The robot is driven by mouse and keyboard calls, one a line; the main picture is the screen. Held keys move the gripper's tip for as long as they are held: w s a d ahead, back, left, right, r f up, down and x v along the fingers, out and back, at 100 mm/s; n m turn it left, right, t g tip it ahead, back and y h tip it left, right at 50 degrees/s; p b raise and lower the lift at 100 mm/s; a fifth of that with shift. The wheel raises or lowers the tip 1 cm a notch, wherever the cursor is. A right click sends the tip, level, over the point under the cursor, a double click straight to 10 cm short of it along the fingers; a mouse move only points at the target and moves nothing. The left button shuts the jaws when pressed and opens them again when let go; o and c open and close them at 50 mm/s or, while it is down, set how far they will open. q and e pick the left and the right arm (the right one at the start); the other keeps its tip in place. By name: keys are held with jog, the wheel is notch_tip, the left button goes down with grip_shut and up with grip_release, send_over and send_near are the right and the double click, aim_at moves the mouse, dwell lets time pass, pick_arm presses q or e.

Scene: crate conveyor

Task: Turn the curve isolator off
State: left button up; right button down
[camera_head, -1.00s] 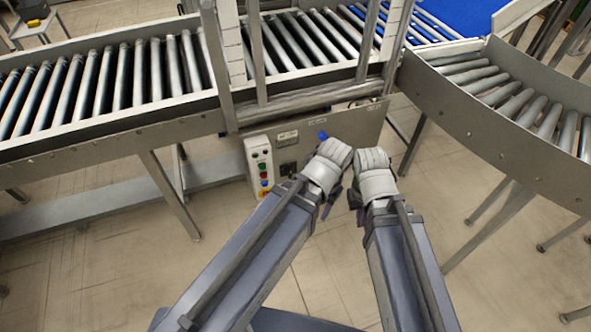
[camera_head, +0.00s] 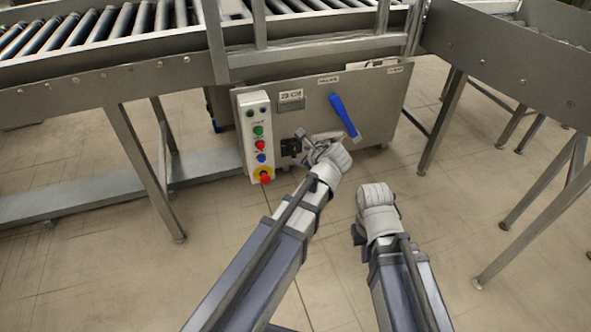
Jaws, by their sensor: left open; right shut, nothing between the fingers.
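A grey metal panel (camera_head: 375,95) under the conveyor carries a blue lever handle (camera_head: 344,116), tilted with its lower end to the right. Small labels sit above it, too small to read, so I cannot tell which control is the curve isolator. A black switch block (camera_head: 290,147) is on the panel left of the lever. My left gripper (camera_head: 307,146) is open, close to the block and below left of the lever; contact cannot be told. My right gripper (camera_head: 374,190) is shut and empty, lower right of the lever and apart from it; its fingertips are mostly hidden.
A pale control box (camera_head: 245,125) with green, red and blue buttons and a red emergency stop (camera_head: 265,177) on yellow is left of the block. Conveyor legs (camera_head: 145,170) stand left and right. A curved conveyor side (camera_head: 510,75) is at upper right. The floor is clear.

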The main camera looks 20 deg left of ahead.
aim_at(294, 149)
pick_arm(q)
jog(key=w+a+f+m+t+y+b, duration=0.1)
jog(key=w+a+f+m+t+b, duration=0.1)
jog(key=w+f+m+b, duration=0.4)
jog(key=f+m+t+b, duration=0.1)
jog(key=b, duration=0.2)
jog(key=shift+w+m, duration=0.3)
jog(key=shift+m, duration=0.1)
pick_arm(e)
notch_tip(294, 149, down, 12)
pick_arm(q)
jog(key=b+x, duration=0.3)
jog(key=x, duration=0.4)
jog(key=shift+w+a+f, duration=0.1)
jog(key=shift+w, duration=0.25)
pick_arm(e)
notch_tip(294, 149, down, 3)
pick_arm(q)
jog(key=shift+c, duration=0.4)
grip_shut()
